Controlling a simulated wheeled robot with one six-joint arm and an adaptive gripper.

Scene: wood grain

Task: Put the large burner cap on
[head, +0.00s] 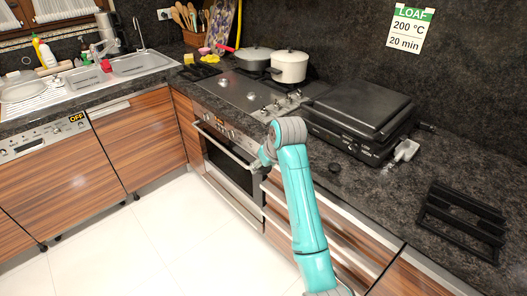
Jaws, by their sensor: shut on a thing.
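My gripper (257,164) is small and partly covered by my own arm, low in front of the oven's upper right corner. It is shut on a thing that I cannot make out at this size. The steel hob (233,88) is set in the dark counter beyond my arm. Small round burner parts (252,96) show on its bare front area, but I cannot tell which one lacks a cap. A small black round piece (334,168) lies on the counter right of my arm; it may be a burner cap.
A cream pot (289,66) and a grey-lidded pan (254,58) stand at the hob's back. A black grill (358,110) sits right of the hob, with a white bottle-like item (406,150) beside it. A black grate (463,217) lies on the right counter. The oven (228,160) is shut.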

